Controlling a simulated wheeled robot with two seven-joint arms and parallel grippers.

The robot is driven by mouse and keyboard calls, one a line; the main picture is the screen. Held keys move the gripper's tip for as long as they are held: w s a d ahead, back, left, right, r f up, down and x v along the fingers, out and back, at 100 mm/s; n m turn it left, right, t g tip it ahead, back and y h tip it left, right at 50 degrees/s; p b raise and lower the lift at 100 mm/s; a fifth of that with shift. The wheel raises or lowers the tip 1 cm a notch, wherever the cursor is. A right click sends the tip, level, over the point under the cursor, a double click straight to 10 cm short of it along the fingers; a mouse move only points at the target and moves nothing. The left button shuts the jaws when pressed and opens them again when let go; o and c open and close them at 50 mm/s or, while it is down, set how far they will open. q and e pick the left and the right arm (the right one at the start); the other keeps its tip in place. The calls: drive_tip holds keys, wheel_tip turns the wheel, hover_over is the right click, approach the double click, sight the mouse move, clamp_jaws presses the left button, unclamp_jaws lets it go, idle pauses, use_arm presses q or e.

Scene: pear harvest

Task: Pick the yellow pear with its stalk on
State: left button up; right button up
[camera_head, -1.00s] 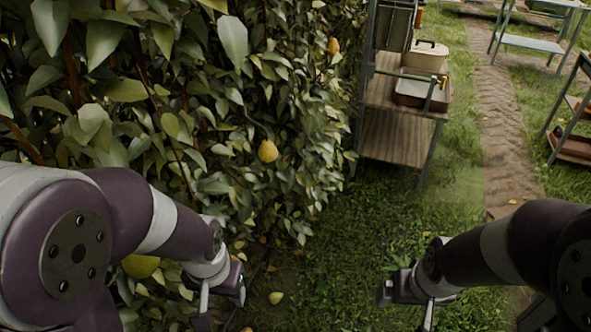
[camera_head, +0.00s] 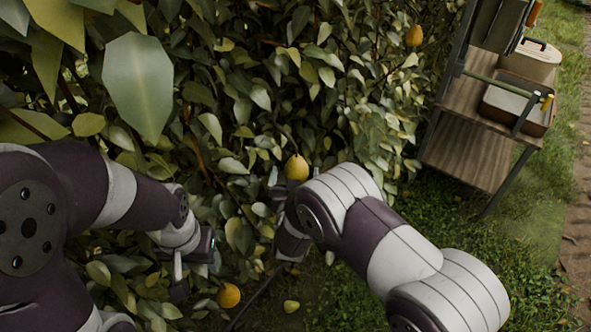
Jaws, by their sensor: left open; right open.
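A yellow pear (camera_head: 296,167) hangs from the leafy hedge near the middle of the camera_head view, its stalk end up against a dark twig. My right gripper (camera_head: 278,186) is beside and just below this pear, at its left; its jaws are open and partly hidden by its own wrist. I cannot tell whether it touches the pear. A second yellow pear (camera_head: 229,295) is low in the foliage, and an orange-yellow one (camera_head: 414,35) hangs at the upper right. My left gripper (camera_head: 180,278) is open and empty, pointing down, left of the low pear.
A metal rack (camera_head: 480,135) with wooden shelves stands at the right, holding a tray (camera_head: 515,105) and a lidded box (camera_head: 533,55). Dense leaves surround the pears. A small yellow-green object (camera_head: 291,306) lies on the ground. Grass between hedge and rack is open.

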sight(297, 169)
drive_tip(key=w, duration=0.3)
drive_tip(key=shift+w+d+f, duration=0.1)
drive_tip(key=shift+d+f, duration=0.1)
drive_tip(key=shift+f, duration=0.1)
drive_tip(key=c, duration=1.1)
drive_tip(key=shift+s+r+g+p, duration=0.25)
drive_tip(key=shift+r+g+p, duration=0.05)
drive_tip(key=shift+p, duration=0.55)
drive_tip(key=shift+c, duration=0.2)
drive_tip(key=shift+s+g+p, duration=0.25)
drive_tip(key=shift+g+p, duration=0.25)
drive_tip(key=shift+p, duration=0.25)
drive_tip(key=shift+f, duration=0.2)
drive_tip(key=shift+s, duration=0.1)
